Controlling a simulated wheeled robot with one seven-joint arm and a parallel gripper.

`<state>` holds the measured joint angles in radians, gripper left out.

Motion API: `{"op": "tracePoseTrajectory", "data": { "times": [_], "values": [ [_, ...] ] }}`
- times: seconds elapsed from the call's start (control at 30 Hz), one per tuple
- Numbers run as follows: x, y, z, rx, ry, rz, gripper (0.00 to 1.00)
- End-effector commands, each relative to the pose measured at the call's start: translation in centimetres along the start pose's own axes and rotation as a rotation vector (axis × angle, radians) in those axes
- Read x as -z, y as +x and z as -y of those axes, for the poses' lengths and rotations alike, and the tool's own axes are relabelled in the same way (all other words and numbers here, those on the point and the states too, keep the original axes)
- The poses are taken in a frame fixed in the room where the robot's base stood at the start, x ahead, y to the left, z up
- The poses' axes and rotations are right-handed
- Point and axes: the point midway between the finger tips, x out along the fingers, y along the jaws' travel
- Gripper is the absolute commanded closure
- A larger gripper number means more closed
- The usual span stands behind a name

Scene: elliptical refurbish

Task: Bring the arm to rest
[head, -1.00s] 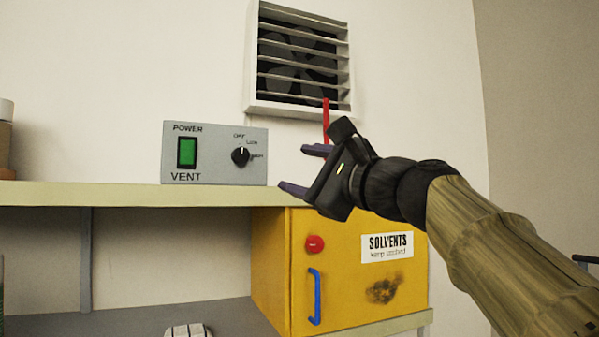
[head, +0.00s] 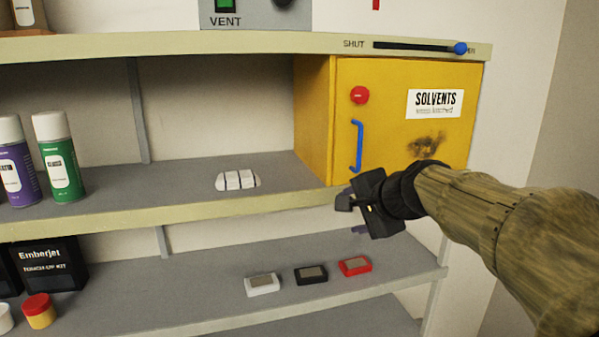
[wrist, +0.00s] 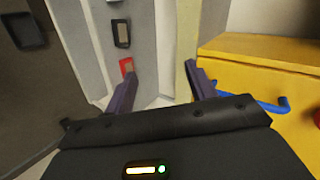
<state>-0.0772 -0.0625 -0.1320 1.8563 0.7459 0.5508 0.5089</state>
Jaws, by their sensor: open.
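My gripper (head: 352,212) is in front of the shelf unit in the head view, just below the yellow solvents cabinet (head: 385,140). Its jaws are open and nothing shows between them. In the wrist view the two fingers of my gripper (wrist: 162,88) stand apart, with the shelves behind them and the yellow cabinet (wrist: 260,65) to the right. My arm reaches in from the right side of the head view.
The cabinet has a blue handle (head: 356,146) and a red button (head: 359,95). White (head: 262,285), black (head: 310,275) and red (head: 355,266) small boxes lie on the lower shelf.

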Motion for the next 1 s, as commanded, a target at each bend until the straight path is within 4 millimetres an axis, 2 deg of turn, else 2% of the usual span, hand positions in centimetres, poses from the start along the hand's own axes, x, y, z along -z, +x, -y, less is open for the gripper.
{"op": "tracePoseTrajectory", "data": {
  "times": [0.03, 0.23, 0.4, 0.5, 0.6, 0.7, 1.0],
  "values": [
    [-0.4, 1.1, -3.2, -0.075, -0.065, 0.003, 0.44],
    [-2.3, 3.3, -15.2, -0.345, -0.387, 0.06, 0.44],
    [-4.8, 2.7, -25.4, -0.546, -0.698, 0.197, 0.44],
    [-6.3, 1.6, -30.4, -0.63, -0.871, 0.302, 0.44],
    [-7.3, 0.6, -33.5, -0.673, -0.989, 0.381, 0.44],
    [-7.7, 0.1, -34.7, -0.688, -1.041, 0.417, 0.44],
    [-7.7, 0.1, -34.7, -0.688, -1.044, 0.418, 0.44]
  ]
}}
